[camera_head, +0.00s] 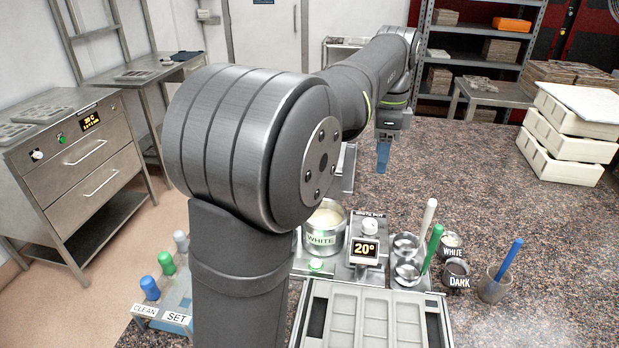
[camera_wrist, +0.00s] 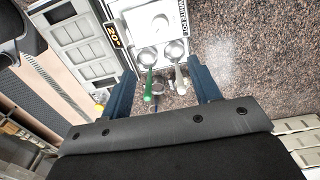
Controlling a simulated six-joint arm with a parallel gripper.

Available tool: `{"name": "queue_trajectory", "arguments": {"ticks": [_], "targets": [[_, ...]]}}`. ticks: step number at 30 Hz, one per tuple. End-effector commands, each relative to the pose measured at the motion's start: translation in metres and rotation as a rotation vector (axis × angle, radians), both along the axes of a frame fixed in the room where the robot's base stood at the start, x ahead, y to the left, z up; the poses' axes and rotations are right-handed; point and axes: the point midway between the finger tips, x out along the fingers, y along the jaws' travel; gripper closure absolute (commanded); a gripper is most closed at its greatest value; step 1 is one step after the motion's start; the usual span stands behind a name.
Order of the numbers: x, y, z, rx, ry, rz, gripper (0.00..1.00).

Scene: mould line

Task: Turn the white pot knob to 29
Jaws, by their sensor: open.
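The white pot knob (camera_head: 369,227) is a pale round knob on a metal control block, just above a display (camera_head: 364,251) reading 20°. The white pot (camera_head: 323,232), labelled WHITE and holding pale liquid, stands to its left. My gripper (camera_head: 383,168) hangs above the counter behind the knob, apart from it. In the wrist view my gripper (camera_wrist: 160,66) is open and empty, its two blue fingers spread wide. The knob (camera_wrist: 160,22) and the display (camera_wrist: 112,35) show beyond the fingertips. The knob's pointer mark is too small to read.
Small metal cups with a white-handled and a green-handled tool (camera_head: 432,247) stand right of the display. A cup with a blue-handled tool (camera_head: 509,258) is farther right. A grey mould tray (camera_head: 372,315) lies in front. White crates (camera_head: 570,135) are stacked at the right.

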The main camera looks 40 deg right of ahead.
Motion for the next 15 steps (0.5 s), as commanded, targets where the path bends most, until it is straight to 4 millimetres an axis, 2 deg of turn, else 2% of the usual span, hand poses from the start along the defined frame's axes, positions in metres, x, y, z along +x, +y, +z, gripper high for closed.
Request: {"name": "queue_trajectory", "arguments": {"ticks": [10, 15], "targets": [[-0.042, -0.036, -0.025, 0.209, -0.205, -0.075, 0.43], [-0.053, -0.045, -0.03, 0.262, -0.283, -0.087, 0.43]]}}
